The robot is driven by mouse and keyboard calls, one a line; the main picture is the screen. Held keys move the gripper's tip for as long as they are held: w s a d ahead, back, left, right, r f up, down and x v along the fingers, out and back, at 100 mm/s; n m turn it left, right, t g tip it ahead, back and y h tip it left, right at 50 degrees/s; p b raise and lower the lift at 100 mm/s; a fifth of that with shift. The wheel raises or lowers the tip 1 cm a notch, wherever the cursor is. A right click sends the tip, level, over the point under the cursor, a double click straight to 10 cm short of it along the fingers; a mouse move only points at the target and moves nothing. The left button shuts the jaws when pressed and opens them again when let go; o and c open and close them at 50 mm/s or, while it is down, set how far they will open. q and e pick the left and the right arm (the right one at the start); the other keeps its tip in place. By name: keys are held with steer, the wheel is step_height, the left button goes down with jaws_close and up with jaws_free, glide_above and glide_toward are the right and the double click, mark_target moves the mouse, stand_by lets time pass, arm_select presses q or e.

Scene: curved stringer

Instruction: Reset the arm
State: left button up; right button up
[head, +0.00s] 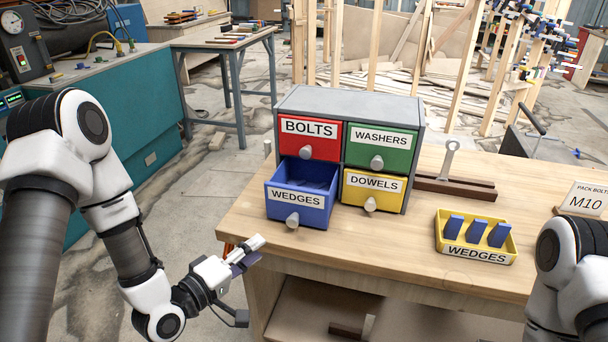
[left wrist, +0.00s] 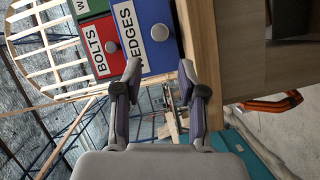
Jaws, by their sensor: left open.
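My left gripper (head: 255,250) is open and empty at the left front edge of the wooden workbench (head: 345,250), apart from the drawers. In the left wrist view its two fingers (left wrist: 160,88) are spread, with nothing between them. Part of my right arm shows at the right edge of the head view, but its gripper is out of frame. The grey drawer cabinet (head: 350,104) stands on the bench. Its blue WEDGES drawer (head: 297,196) is pulled out; it also shows in the left wrist view (left wrist: 150,30).
The red BOLTS (head: 308,140), green WASHERS (head: 380,148) and yellow DOWELS (head: 371,191) drawers look shut. A yellow WEDGES tray (head: 476,252) holds three blue wedges. A brown fixture (head: 440,186) and an M10 sign (head: 585,199) stand farther right. The bench front centre is clear.

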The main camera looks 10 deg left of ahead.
arm_select(q)
steer(key=s+d+f+m+g+y+p, duration=0.1)
steer(key=s+f+m+g+y, duration=0.1)
steer(key=s+f+g, duration=0.6)
steer(key=s+d+f+m+g+y+p, duration=0.15)
steer(key=s+f, duration=0.45)
steer(key=f, duration=0.7)
steer(key=s+a+f+m+g+y, duration=0.1)
steer(key=s+a+f+m+g, duration=0.1)
steer(key=s, duration=0.3)
steer(key=s+a+f+m+g+y, duration=0.2)
steer(key=s+a+m+g, duration=0.1)
steer(key=s+m+g, duration=0.1)
steer(key=shift+s, duration=0.9)
